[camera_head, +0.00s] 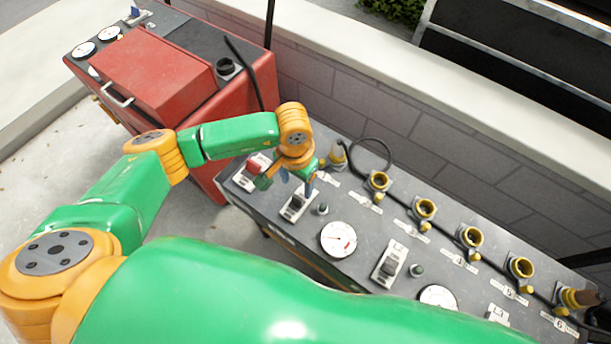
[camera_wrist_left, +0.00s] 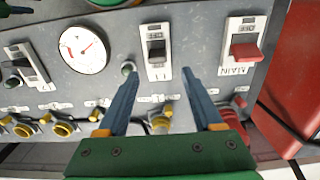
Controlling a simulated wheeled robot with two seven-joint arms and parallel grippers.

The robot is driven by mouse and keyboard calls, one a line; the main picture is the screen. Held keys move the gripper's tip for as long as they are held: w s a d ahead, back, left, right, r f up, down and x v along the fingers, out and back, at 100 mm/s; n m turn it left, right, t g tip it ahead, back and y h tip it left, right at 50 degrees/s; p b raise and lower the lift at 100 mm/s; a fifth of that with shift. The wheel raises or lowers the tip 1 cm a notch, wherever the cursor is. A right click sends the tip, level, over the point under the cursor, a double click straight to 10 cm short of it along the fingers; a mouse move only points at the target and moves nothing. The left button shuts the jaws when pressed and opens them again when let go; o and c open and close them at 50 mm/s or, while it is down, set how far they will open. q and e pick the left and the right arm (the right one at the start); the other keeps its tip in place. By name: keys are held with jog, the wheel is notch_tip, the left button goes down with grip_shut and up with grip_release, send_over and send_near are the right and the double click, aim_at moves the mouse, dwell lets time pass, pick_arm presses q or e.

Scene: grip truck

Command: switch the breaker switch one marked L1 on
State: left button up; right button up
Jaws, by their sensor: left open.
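The L1 breaker switch (camera_head: 296,206) is a white plate with a dark lever on the grey panel, the second switch from the left in the head view. In the left wrist view the breaker switch (camera_wrist_left: 156,43) stands upright just beyond the fingertips, between their lines. Its lever position is hard to tell, and its label is too small to read surely. My left gripper (camera_head: 297,184) is open and empty, right over this switch; its two blue fingers (camera_wrist_left: 161,72) are spread wider than the plate. I cannot tell whether they touch the panel. My right gripper is not in view.
The red MAIN switch (camera_wrist_left: 243,51) is beside it, with a green knob (camera_wrist_left: 129,69) and a dial gauge (camera_head: 338,239) on the other side. Another breaker (camera_head: 390,263) and several yellow sockets (camera_head: 425,208) follow. A red cabinet (camera_head: 150,75) stands left; a brick wall (camera_head: 410,125) is behind.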

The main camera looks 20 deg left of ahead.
aim_at(297, 198)
pick_arm(q)
jog(key=f, duration=0.6)
jog(key=shift+s+d, duration=0.1)
jog(key=shift+s, duration=0.3)
jog(key=shift+w+f, duration=0.1)
jog(key=shift+f, duration=0.1)
jog(key=shift+r, duration=0.1)
grip_shut()
jog(key=f+b, duration=0.1)
jog(key=b, duration=0.2)
jog(key=w+f+g+b, duration=0.1)
jog(key=b, duration=0.3)
jog(key=shift+d+g+y, duration=0.15)
jog(key=shift+g+y, duration=0.15)
jog(key=b, duration=0.2)
jog(key=g+b, duration=0.1)
jog(key=b, duration=0.2)
jog(key=g+b, duration=0.1)
jog(key=b, duration=0.1)
jog(key=shift+w+d+r+y, duration=0.15)
jog(key=shift+w+r+y, duration=0.15)
jog(key=shift+y, duration=0.1)
jog(key=shift+r+b, duration=0.2)
jog(key=shift+b, duration=0.1)
jog(key=shift+r+g, duration=0.25)
jog(key=shift+g, duration=0.05)
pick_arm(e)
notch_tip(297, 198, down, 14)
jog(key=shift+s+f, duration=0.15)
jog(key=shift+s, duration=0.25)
